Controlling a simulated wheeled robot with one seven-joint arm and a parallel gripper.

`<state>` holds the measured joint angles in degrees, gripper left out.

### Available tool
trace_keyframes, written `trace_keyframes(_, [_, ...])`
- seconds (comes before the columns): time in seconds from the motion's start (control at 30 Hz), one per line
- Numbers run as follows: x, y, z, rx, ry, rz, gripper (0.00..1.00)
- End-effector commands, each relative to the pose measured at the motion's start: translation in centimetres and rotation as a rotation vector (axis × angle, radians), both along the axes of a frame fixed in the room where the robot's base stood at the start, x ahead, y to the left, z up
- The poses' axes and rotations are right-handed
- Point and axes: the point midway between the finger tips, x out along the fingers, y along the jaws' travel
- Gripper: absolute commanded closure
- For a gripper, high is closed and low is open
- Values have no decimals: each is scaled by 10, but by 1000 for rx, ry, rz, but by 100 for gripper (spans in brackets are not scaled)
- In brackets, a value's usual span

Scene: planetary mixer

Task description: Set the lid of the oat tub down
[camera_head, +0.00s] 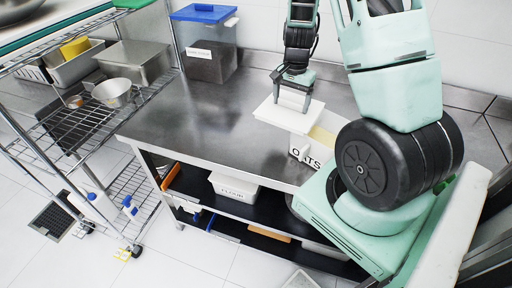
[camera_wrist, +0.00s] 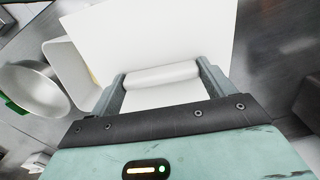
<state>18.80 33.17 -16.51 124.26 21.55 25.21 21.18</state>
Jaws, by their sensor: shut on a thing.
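The white lid (camera_head: 287,117) is held by my gripper (camera_head: 293,103) above the steel table, just left of and partly over the oat tub in the head view. In the wrist view, my gripper's two fingers (camera_wrist: 162,85) are shut on the lid's rounded white handle, and the flat lid (camera_wrist: 165,35) spreads out beyond them. The oat tub (camera_head: 298,150) is white with dark "OATS" lettering, partly hidden by my arm and the lid. Its open top shows pale yellowish contents. In the wrist view, a white tub wall (camera_wrist: 68,75) shows left of the lid.
Steel table (camera_head: 190,125) has free room left of the lid. A clear bin with a blue lid (camera_head: 205,45) stands at the back left. A wire rack (camera_head: 75,130) with pans stands left. A flour tub (camera_head: 233,188) sits on the shelf below. A metal pan (camera_wrist: 35,88) shows left in the wrist view.

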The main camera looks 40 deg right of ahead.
Motion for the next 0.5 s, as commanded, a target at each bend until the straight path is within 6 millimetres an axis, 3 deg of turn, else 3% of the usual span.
trace_keyframes(0.1, [34, 30, -14, -1, 0, 80, 46])
trace_keyframes(0.23, [60, 59, -20, -2, -1, 144, 46])
trace_keyframes(0.33, [72, 76, -27, -1, 3, 176, 46])
trace_keyframes(0.5, [77, 82, -47, -2, 1, 188, 46])
